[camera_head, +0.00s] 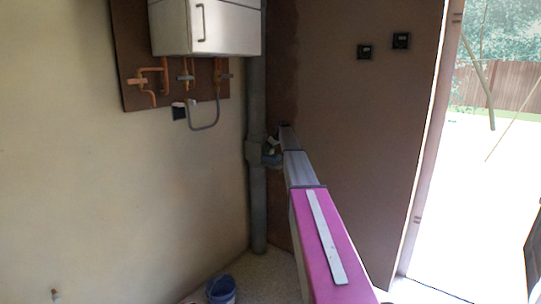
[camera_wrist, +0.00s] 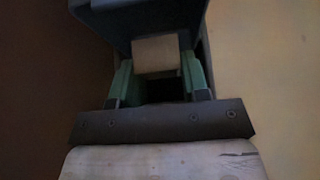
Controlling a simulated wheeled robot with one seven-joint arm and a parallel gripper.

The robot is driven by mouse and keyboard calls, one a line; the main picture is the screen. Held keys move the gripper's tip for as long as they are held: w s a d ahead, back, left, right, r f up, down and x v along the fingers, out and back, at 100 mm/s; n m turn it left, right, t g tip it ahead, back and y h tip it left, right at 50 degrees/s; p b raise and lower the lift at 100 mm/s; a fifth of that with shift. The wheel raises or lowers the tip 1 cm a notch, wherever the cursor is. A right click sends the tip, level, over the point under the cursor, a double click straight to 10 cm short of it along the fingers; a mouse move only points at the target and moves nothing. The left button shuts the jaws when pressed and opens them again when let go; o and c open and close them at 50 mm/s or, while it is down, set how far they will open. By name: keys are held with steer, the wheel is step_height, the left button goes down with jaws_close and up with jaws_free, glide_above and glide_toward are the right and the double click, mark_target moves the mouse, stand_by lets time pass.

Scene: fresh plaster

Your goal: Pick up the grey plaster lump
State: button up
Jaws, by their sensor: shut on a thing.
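In the wrist view, my gripper (camera_wrist: 156,62) has green fingers on both sides of a pale, squarish block (camera_wrist: 156,50). It is shut on this block, which I take to be the grey plaster lump; the dim light leaves its exact colour unclear. A dark blue-grey shape (camera_wrist: 120,22) lies just beyond the block, and I cannot tell whether they touch. In the head view, my arm reaches toward the room's corner, with the gripper (camera_head: 271,149) small beside the grey pipe. The lump cannot be made out clearly there.
The grey vertical pipe (camera_head: 257,205) runs down the corner close to my gripper. A white wall cabinet (camera_head: 215,28) and copper pipes (camera_head: 160,80) are above left. A blue bucket (camera_head: 221,290) stands on the floor. A bright opening (camera_head: 480,190) is at the right.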

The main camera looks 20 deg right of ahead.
step_height(320, 180, up, 3)
steer(key=shift+r, duration=0.2)
steer(key=s+a, duration=0.2)
steer(key=s, duration=1.7)
steer(key=shift+s+a+f, duration=0.15)
steer(key=shift+s+a, duration=0.05)
steer(key=shift+s, duration=0.05)
